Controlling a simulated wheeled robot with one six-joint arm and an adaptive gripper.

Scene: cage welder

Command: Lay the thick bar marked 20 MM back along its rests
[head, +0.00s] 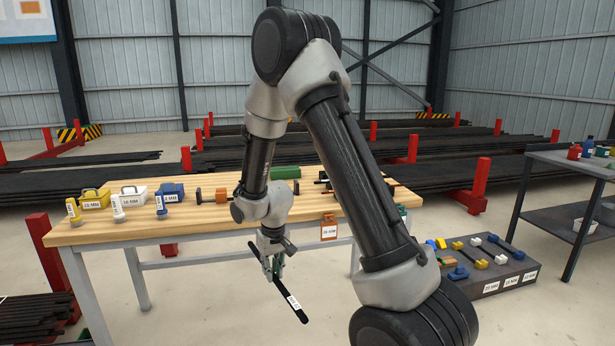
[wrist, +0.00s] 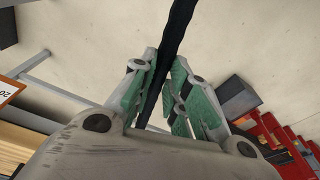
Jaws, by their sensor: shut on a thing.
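My gripper (head: 270,268) is shut on a dark, ribbed bar (head: 301,314) in front of the workbench. The bar slants down to the right and carries a small white tag, too small to read surely. In the wrist view, the bar (wrist: 179,22) runs between the green-padded fingers of my gripper (wrist: 164,75). An orange-framed 20 MM sign (head: 329,229) hangs at the bench's front edge. My arm hides part of the bench top, so I cannot tell which pieces are this bar's rests.
The wooden workbench (head: 110,232) holds yellow, white and blue cases at its left. A dark box (head: 500,287) with coloured tools stands on the floor at right, near a grey shelf table (head: 565,157). Red-posted racks of dark bars lie behind. Floor before the bench is clear.

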